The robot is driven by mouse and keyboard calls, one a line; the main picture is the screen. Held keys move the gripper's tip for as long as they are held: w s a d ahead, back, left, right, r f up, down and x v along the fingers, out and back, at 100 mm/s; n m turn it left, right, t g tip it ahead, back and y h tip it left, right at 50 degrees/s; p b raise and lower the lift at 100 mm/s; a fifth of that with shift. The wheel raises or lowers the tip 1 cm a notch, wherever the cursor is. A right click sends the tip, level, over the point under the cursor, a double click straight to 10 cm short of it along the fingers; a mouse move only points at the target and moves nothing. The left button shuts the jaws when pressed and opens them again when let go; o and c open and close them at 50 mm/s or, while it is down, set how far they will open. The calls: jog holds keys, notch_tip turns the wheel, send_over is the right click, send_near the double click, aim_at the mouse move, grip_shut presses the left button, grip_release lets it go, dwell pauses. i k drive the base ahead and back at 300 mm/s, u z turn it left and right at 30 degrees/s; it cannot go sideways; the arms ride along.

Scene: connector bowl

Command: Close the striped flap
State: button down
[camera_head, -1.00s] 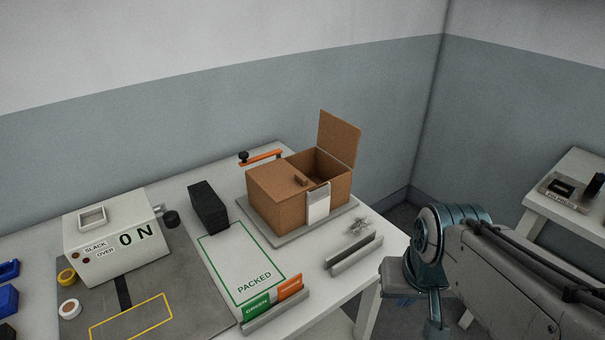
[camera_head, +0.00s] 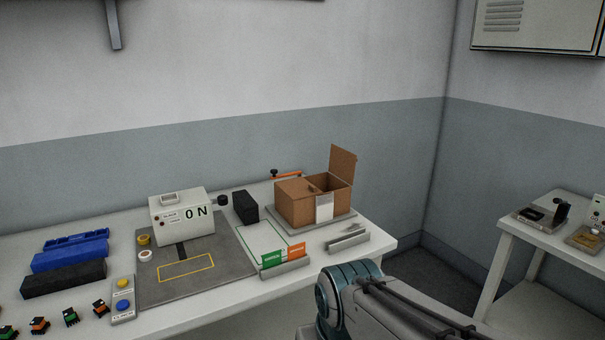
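A brown cardboard box (camera_head: 294,208) stands on a grey plate (camera_head: 343,220) at the right part of the white table. One flap on its right side (camera_head: 343,164) stands up open; its left top half looks covered. A white label is on its front. I cannot make out stripes on any flap at this size. My arm shows at the bottom right, in front of the table. My gripper is out of the picture.
An orange-handled bar (camera_head: 286,176) lies behind the box. A side table (camera_head: 545,238) stands at right.

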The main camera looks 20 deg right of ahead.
aim_at(342, 164)
jog(key=z, duration=1.25)
jog(key=i, duration=1.35)
jog(key=u, duration=0.55)
jog(key=i, duration=0.4)
jog(key=u, duration=0.35)
